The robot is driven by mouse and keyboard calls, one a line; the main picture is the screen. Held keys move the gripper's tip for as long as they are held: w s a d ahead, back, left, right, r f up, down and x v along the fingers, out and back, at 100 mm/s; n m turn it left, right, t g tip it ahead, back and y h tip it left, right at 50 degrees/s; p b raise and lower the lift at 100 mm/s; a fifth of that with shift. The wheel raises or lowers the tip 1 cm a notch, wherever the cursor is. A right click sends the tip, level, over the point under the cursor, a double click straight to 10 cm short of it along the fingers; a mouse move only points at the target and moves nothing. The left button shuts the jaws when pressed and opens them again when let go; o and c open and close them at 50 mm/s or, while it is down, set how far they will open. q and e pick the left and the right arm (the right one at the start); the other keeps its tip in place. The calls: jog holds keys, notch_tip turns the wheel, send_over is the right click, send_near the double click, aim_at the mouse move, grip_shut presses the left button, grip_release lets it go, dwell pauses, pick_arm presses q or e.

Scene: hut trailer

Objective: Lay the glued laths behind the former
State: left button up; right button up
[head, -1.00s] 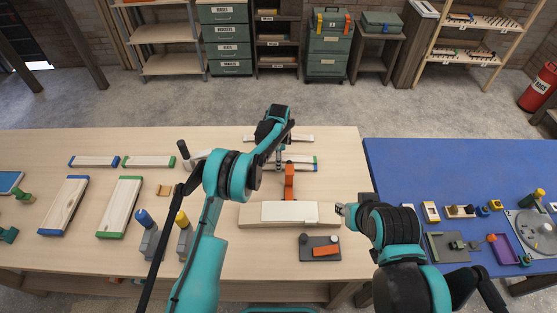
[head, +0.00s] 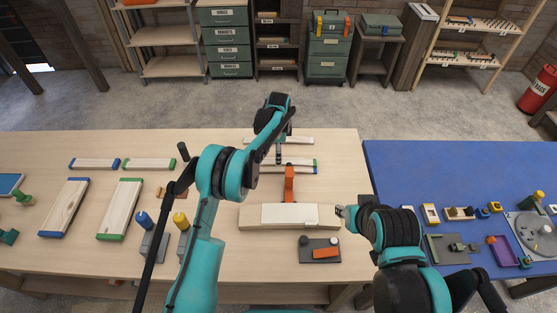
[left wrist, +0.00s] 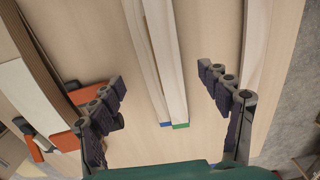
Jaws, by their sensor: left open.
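The glued laths (head: 302,169), a pair with blue and green ends, lie on the wooden bench behind the former. They also show side by side in the left wrist view (left wrist: 166,60). The former (head: 290,214) is a pale block along a wooden strip, with an orange piece (head: 290,183) behind it. My left gripper (head: 279,158) is above the laths; in the left wrist view it (left wrist: 165,95) is open, with the laths between its fingers and nothing gripped. My right gripper (head: 341,211) is beside the former's right end; its fingers are too small to judge.
Another pale strip (head: 298,140) lies farther back. A blue-ended board (head: 64,207) and green-ended board (head: 120,207) lie at left. Blue-capped (head: 146,222) and yellow-capped (head: 182,222) bottles stand near my left arm. A dark plate (head: 320,250) lies in front of the former.

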pick_arm(q)
jog(key=s+a+r+n+t, duration=0.1)
jog(key=s+a+r+n, duration=0.15)
jog(key=r, duration=0.65)
jog(key=s+a+r+n+t, duration=0.1)
jog(key=s+a+r+n, duration=0.15)
jog(key=r, duration=0.65)
jog(key=s+a+r+n+t, duration=0.1)
jog(key=s+a+r+n, duration=0.2)
jog(key=s+a+r, duration=0.5)
jog(key=s+a+f+n+t, duration=0.2)
jog(key=s+n, duration=0.3)
jog(key=s, duration=0.7)
jog(key=s+a+f+n+t, duration=0.2)
jog(key=s+n, duration=0.3)
jog(key=s, duration=0.6)
jog(key=shift+s+a+f, duration=0.15)
jog(key=shift+s+a, duration=0.2)
jog(key=shift+a, duration=0.05)
jog(key=shift+f, duration=0.1)
